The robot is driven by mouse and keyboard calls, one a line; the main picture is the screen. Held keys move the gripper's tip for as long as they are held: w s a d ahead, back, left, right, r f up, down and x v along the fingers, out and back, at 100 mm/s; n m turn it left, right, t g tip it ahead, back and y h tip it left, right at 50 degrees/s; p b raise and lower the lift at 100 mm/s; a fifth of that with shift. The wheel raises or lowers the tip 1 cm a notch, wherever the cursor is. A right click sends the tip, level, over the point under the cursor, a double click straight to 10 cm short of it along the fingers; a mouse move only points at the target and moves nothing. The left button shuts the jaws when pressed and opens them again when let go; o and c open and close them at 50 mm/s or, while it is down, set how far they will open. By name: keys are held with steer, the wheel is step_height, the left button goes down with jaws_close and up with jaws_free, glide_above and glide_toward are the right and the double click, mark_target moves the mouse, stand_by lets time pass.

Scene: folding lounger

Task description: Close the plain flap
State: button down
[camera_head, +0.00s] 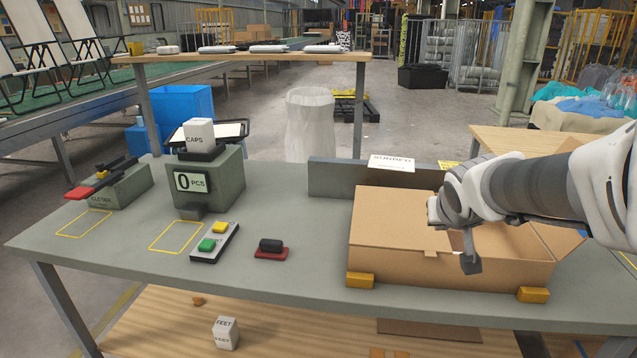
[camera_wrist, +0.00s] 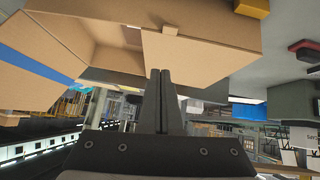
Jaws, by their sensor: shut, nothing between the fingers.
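An open brown cardboard box (camera_head: 450,266) stands at the right of the table. A flap with a small tab (camera_head: 395,220) lies over its left part; it also shows in the wrist view (camera_wrist: 205,50). A flap on the right side (camera_head: 558,238) leans outward, and the box's right part is open. My gripper (camera_head: 470,264) points down over the box, just right of the tabbed flap's edge. In the wrist view its fingers (camera_wrist: 160,75) are together and empty, close to that flap.
Yellow blocks (camera_head: 360,280) (camera_head: 532,294) sit at the box's front corners. A low grey barrier (camera_head: 335,180) stands behind it. A counter unit (camera_head: 205,185), a button panel (camera_head: 214,242) and a stamp-like item (camera_head: 271,248) are to the left. The table's front left is clear.

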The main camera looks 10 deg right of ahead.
steer(key=p+v, duration=0.2)
steer(key=v, duration=0.5)
steer(key=s+a+f+n+g+y, duration=0.1)
steer(key=s+a+f+n+y, duration=0.1)
steer(key=s+a, duration=0.55)
steer(key=s+a+f+n+g+y, duration=0.1)
steer(key=s+a+f+g+y, duration=0.1)
steer(key=s+a, duration=0.55)
step_height(320, 180, up, 15)
steer(key=w+p, duration=0.1)
steer(key=p, duration=1.4)
steer(key=shift+r, duration=0.15)
steer(key=shift+d, duration=0.3)
